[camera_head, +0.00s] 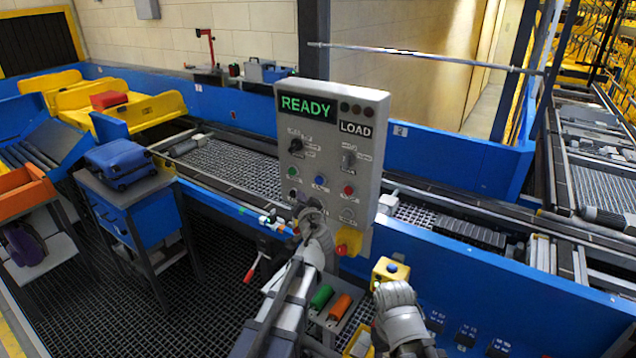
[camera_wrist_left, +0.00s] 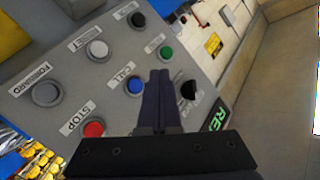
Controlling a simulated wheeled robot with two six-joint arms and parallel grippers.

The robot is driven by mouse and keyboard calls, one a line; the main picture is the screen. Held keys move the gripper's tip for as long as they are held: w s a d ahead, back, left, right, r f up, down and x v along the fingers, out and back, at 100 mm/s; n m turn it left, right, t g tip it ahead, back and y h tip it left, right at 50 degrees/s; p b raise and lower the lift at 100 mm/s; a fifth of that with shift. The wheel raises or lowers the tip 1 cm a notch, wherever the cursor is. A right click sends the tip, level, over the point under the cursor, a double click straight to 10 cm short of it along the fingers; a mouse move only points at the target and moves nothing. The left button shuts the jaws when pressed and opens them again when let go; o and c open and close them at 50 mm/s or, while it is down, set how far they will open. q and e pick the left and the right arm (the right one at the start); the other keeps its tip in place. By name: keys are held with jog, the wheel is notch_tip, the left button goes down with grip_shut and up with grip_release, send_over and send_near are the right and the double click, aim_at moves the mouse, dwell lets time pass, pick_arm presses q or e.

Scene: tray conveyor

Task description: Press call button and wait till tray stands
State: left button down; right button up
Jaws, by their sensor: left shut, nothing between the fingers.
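The grey control panel (camera_head: 330,150) stands upright with a lit green READY display (camera_head: 306,105) and a LOAD sign. The blue call button (camera_head: 320,181) is on its face. In the left wrist view the blue button (camera_wrist_left: 135,86) sits beside a CALL label, just left of my fingers. My left gripper (camera_head: 308,212) is shut and empty, low in front of the panel. Its dark fingers also show in the left wrist view (camera_wrist_left: 159,85); contact with the panel cannot be told. A yellow tray (camera_head: 158,108) with a red case stands at the left. My right gripper (camera_head: 393,292) is low right, its jaws unclear.
A blue suitcase (camera_head: 122,163) lies on a blue stand at the left. A conveyor (camera_head: 228,162) runs behind the panel, with no tray on its visible part. A yellow box with a blue button (camera_head: 390,270) and a yellow-and-red button (camera_head: 347,243) are near my grippers.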

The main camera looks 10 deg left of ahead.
aim_at(315, 180)
pick_arm(q)
jog(key=w+d, duration=0.2)
jog(key=w, duration=0.3)
jog(key=shift+w, duration=0.4)
dwell(1.7)
jog(key=shift+w+d, duration=0.15)
jog(key=shift+w, duration=0.25)
jog(key=shift+w+d, duration=0.2)
jog(key=shift+w, duration=0.3)
dwell(0.7)
jog(key=shift+s, duration=0.2)
jog(key=shift+s+a, duration=0.3)
jog(key=shift+s, duration=0.45)
